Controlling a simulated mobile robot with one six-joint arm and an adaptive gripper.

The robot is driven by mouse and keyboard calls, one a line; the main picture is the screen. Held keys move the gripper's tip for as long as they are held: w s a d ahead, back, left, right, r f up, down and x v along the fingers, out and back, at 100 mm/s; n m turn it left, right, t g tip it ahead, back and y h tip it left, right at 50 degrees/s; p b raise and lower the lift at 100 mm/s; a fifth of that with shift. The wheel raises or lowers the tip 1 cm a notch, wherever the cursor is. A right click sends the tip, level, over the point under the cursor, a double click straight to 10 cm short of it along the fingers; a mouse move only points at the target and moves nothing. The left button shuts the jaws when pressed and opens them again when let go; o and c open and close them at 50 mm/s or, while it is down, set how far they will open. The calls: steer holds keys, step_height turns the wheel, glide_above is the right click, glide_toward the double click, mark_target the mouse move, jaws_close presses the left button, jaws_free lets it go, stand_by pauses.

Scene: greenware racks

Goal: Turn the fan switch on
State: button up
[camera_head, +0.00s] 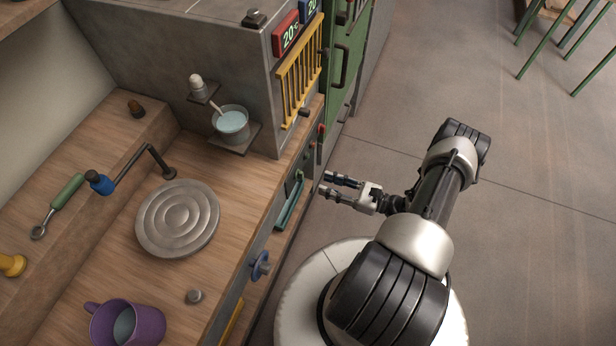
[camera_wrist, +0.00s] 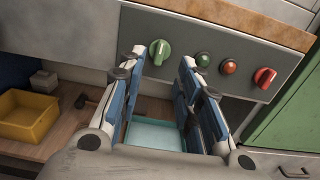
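A control panel (camera_wrist: 215,35) on the bench front shows in the wrist view. It has a green knob (camera_wrist: 160,52), a green button (camera_wrist: 203,59), a red button (camera_wrist: 229,67) and a red knob (camera_wrist: 265,77). No label shows which one is the fan switch. My gripper (camera_head: 327,185) is open and empty, pointing at the bench front with a small gap. In the wrist view my gripper (camera_wrist: 163,60) has the green knob framed between its fingertips; I see no contact. The red knob is right of the fingers.
A teal tray (camera_wrist: 150,137) lies below the panel, between the fingers in the wrist view. A yellow bin (camera_wrist: 27,115) is at left. A blue handwheel (camera_head: 261,265) sticks out of the bench front. A green cabinet (camera_head: 345,60) stands beyond.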

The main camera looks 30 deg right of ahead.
mark_target(303, 176)
steer(key=x, duration=0.7)
steer(key=shift+w+a+b, duration=0.15)
steer(key=shift+w+b, duration=0.05)
steer(key=shift+b, duration=0.1)
steer(key=shift+c, duration=0.3)
jaws_close()
